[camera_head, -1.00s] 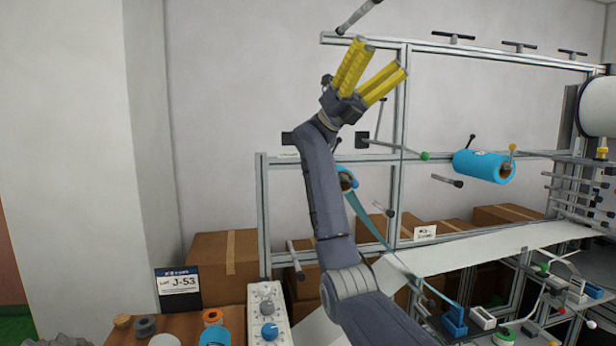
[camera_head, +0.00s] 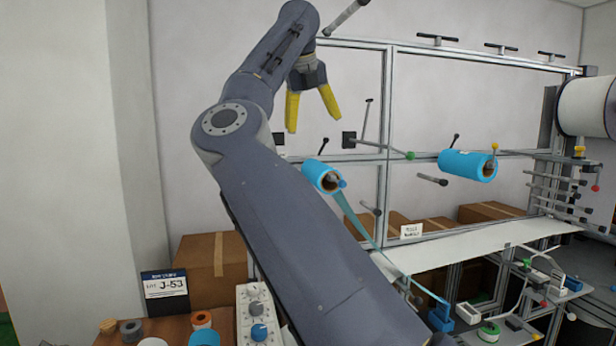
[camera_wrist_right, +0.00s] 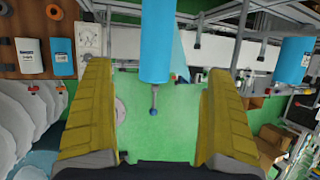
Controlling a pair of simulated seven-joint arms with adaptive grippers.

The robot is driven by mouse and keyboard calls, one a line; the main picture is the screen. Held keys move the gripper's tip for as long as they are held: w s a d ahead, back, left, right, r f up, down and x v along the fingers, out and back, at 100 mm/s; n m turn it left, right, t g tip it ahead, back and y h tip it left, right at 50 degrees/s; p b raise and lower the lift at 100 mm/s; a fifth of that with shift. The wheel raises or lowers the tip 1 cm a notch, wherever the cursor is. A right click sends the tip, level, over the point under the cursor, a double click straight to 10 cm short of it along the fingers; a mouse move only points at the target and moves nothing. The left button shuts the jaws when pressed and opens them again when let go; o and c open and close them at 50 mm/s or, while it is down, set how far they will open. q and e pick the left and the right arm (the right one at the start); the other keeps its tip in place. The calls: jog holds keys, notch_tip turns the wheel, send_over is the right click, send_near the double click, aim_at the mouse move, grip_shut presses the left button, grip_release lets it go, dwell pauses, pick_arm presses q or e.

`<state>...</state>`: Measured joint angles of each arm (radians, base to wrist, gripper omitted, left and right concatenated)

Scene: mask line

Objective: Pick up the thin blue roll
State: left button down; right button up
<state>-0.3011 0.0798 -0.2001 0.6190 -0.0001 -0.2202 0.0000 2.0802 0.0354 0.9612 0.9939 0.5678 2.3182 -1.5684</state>
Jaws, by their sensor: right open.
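My right gripper (camera_head: 313,122) is open and empty, its yellow fingers pointing down, above the left hanging blue roll (camera_head: 318,175) on the rack. In the right wrist view this roll (camera_wrist_right: 155,40) shows beyond and between the open fingers, with a blue-knobbed spindle end. A second hanging blue roll (camera_head: 465,165) is further right, and it also shows in the wrist view (camera_wrist_right: 294,58). A blue roll with an orange core (camera_head: 205,337) stands on the wooden table, and it looks slim from above (camera_wrist_right: 62,55). I cannot tell for certain which is the thin one. My left gripper is out of view.
A blue strip (camera_head: 355,220) runs down from the left hanging roll. The metal frame (camera_head: 385,100) and bare pegs (camera_head: 432,179) stand around it. A control box (camera_head: 243,315) with knobs and a lot sign (camera_head: 166,298) are below. A large white roll (camera_head: 585,107) is at far right.

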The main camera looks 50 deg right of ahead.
aim_at(318, 165)
jog(key=x, duration=1.7)
jog(key=shift+w+a+f, duration=0.15)
jog(key=shift+w, duration=0.1)
jog(key=shift+c, duration=0.3)
jog(key=c, duration=1.3)
